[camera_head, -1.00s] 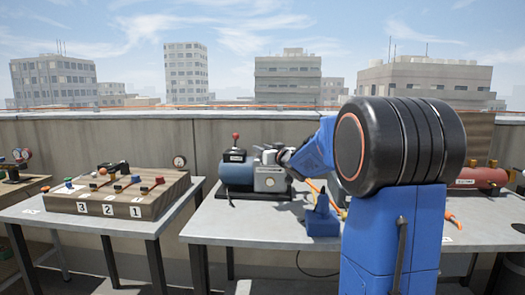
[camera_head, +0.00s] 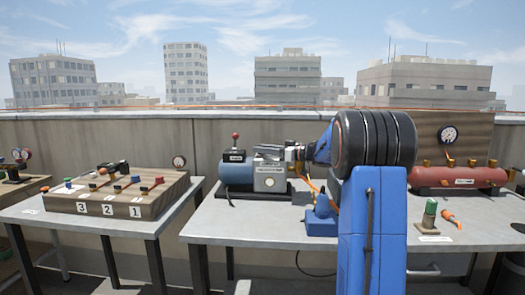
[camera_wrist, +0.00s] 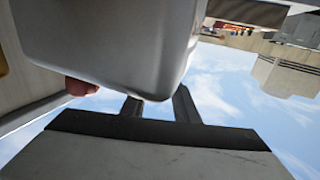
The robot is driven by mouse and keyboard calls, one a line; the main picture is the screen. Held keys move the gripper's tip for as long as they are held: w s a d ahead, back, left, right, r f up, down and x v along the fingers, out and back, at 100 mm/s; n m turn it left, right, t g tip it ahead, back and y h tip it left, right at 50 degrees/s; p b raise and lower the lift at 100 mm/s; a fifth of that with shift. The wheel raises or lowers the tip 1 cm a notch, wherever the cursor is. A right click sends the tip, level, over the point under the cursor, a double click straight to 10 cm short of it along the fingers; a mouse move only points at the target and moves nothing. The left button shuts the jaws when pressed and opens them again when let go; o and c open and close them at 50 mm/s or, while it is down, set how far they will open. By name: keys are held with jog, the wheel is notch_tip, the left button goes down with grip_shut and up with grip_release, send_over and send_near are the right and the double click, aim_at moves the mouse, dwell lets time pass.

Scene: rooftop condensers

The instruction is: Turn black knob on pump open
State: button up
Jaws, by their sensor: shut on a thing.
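The pump stands on the middle table, with a blue motor (camera_head: 238,174) at left and a grey metal housing (camera_head: 270,178) at right. My gripper (camera_head: 297,155) is at the upper right side of the housing, reaching in from the right. In the wrist view my gripper's dark fingers (camera_wrist: 158,106) run up behind a large grey metal body (camera_wrist: 105,45). The gripper is shut on what seems to be the black knob; that body hides the fingertips and the knob. The knob's angle cannot be told.
A red lever (camera_head: 236,136) stands on the pump's black box. A blue device (camera_head: 322,222) with an orange hose is below my arm. A red tank (camera_head: 470,177) and green-topped object (camera_head: 430,212) are right. A wooden valve board (camera_head: 125,190) is on the left table.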

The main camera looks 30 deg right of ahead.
jog(key=shift+n+g+y, duration=0.5)
jog(key=shift+y, duration=0.1)
jog(key=o, duration=1.1)
jog(key=shift+c, duration=0.2)
jog(key=shift+d, duration=0.1)
jog(key=v, duration=1.2)
